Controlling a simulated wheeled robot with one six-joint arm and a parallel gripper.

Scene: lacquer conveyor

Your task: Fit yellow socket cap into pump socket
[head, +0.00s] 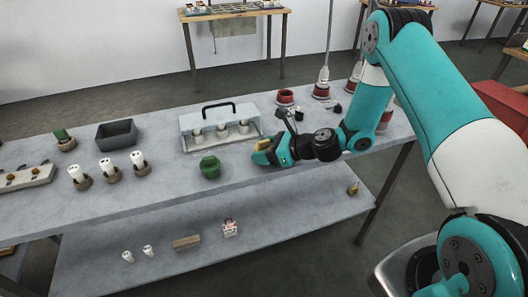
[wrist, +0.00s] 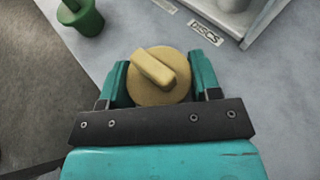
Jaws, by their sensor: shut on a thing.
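My gripper (wrist: 160,85) is shut on the yellow socket cap (wrist: 155,75), a round disc with a raised bar handle across its top. In the head view my gripper (head: 263,153) is low over the table, and a bit of the yellow cap (head: 259,144) shows at its tip. I cannot tell which thing is the pump socket. The cap's underside is hidden.
A pale rack with a black handle (head: 220,124) stands behind my gripper; a "DISCS" label (wrist: 206,32) lies beside a pale edge. White cylinders in brown holders (head: 108,170), a dark bin (head: 116,134) and red-based items (head: 321,90) stand around. The front table edge is close.

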